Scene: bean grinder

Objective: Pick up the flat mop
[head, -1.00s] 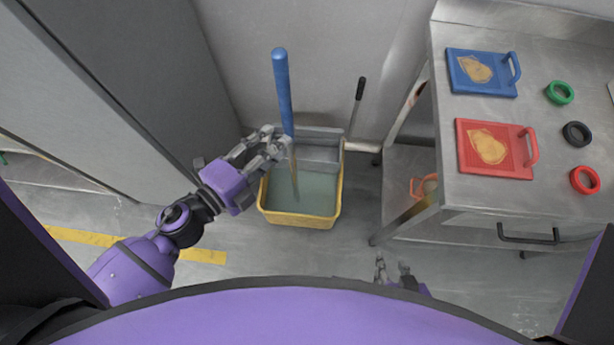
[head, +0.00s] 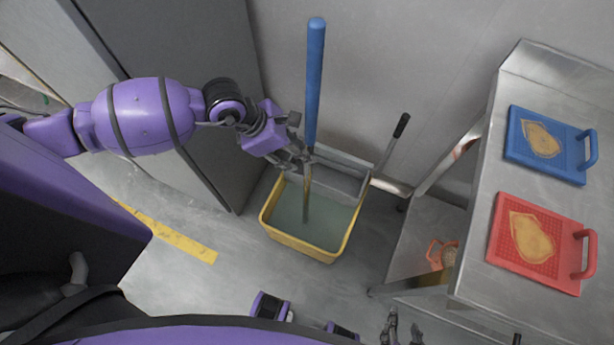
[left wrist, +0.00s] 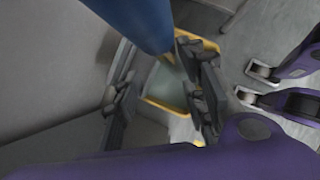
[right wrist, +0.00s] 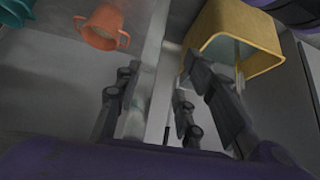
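The flat mop (head: 314,85) has a blue upper handle and a thinner, brownish lower pole. It stands nearly upright in the head view, its lower end in the yellow bucket (head: 300,250); its head is hidden in the murky water. My left gripper (head: 304,160) is at the pole just below the blue part. In the left wrist view the fingers are apart, with the blue handle (left wrist: 140,18) large at the top; I cannot tell whether they touch it. My right gripper (head: 401,331) is low at the bottom edge, open and empty in the right wrist view (right wrist: 158,85).
A grey wringer (head: 335,175) with a black-gripped lever (head: 401,126) is at the bucket's back. A metal table (head: 470,240) with blue (head: 520,170) and red (head: 505,270) boards stands to the right. A grey cabinet (head: 200,90) is at left. Floor in front is partly clear.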

